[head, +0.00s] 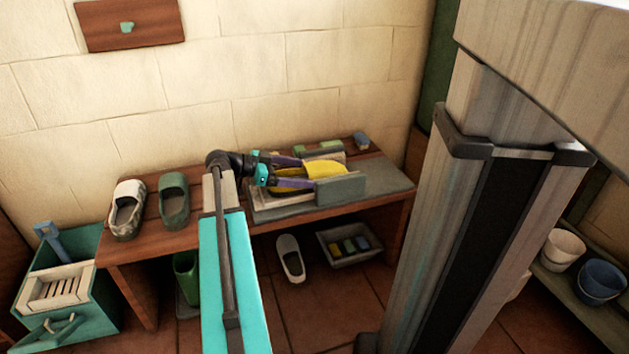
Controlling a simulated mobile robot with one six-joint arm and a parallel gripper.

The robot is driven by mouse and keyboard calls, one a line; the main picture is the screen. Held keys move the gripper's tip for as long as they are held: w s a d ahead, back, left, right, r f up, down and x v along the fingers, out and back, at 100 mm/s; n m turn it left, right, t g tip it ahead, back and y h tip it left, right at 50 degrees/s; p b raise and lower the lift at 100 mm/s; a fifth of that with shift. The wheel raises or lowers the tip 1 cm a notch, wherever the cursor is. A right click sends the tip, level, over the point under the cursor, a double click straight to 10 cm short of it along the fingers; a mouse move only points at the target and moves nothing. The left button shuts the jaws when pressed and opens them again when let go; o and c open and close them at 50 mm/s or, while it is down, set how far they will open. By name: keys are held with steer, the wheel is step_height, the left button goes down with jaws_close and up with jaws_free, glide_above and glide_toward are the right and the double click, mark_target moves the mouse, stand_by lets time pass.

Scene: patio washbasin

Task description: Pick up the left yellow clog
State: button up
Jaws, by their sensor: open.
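Yellow clog surface (327,169) shows on the bench at a grey rack or stand (341,190). Part of it is hidden by my gripper and by the grey upright panel in front, so I cannot tell whether one clog or a pair is there. My gripper (309,173) is open, with its purple fingers pointing right. One finger lies on the far side of the yellow and one on the near side. I cannot tell whether either finger touches it.
A patterned clog (127,209) and a green clog (174,201) stand left on the wooden bench (150,250). A white clog (290,258) and a tray (347,260) of coloured blocks lie underneath. A teal crate (88,314) stands at left.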

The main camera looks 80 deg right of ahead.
steer(key=shift+x, duration=0.8)
steer(key=c, duration=1.4)
steer(key=shift+r, duration=0.15)
step_height(320, 180, up, 10)
steer(key=p, duration=0.4)
